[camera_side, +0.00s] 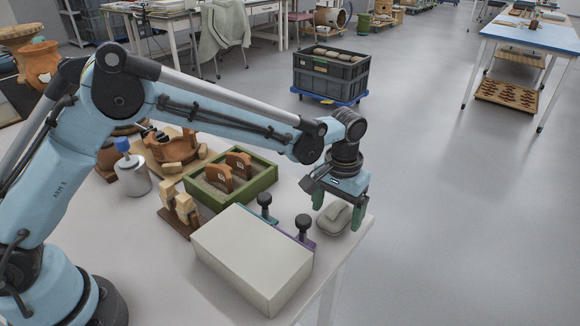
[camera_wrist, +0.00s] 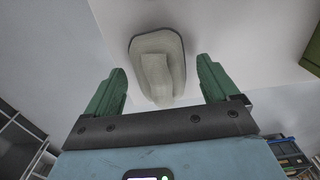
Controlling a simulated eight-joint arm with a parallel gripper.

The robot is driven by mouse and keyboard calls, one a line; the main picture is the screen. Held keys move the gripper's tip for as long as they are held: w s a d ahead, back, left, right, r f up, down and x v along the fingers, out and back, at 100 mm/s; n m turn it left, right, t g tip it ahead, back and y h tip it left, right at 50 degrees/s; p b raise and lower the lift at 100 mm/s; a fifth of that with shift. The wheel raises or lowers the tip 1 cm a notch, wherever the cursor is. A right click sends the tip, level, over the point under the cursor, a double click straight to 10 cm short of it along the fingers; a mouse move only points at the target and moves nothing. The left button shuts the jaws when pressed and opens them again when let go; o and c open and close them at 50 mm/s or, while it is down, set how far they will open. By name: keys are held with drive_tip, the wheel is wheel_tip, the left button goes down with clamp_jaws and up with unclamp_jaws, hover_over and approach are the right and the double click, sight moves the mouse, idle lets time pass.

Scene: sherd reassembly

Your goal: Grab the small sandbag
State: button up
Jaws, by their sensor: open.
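The small sandbag (camera_side: 334,217) is a grey, soft-looking lump lying near the table's right corner. In the wrist view the sandbag (camera_wrist: 160,72) shows as a pale, ridged part over a darker rounded part. My gripper (camera_side: 338,214) points down over it, its two green fingers spread apart and empty. In the wrist view the gripper (camera_wrist: 161,66) has one finger to each side of the sandbag, with gaps visible on both sides. I cannot tell the exact height of the fingertips above the table.
A large pale block (camera_side: 250,258) stands left of the sandbag. Two black knobs (camera_side: 265,202) (camera_side: 303,224) rise close by. A green tray (camera_side: 262,186) holds terracotta pieces. A blue-capped jar (camera_side: 130,172) stands further left. The table edge is close on the right.

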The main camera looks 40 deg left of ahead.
drive_tip(key=shift+f, duration=0.3)
drive_tip(key=shift+c, duration=0.5)
drive_tip(key=c, duration=1.2)
drive_tip(key=shift+c, duration=0.3)
drive_tip(key=shift+r, duration=0.2)
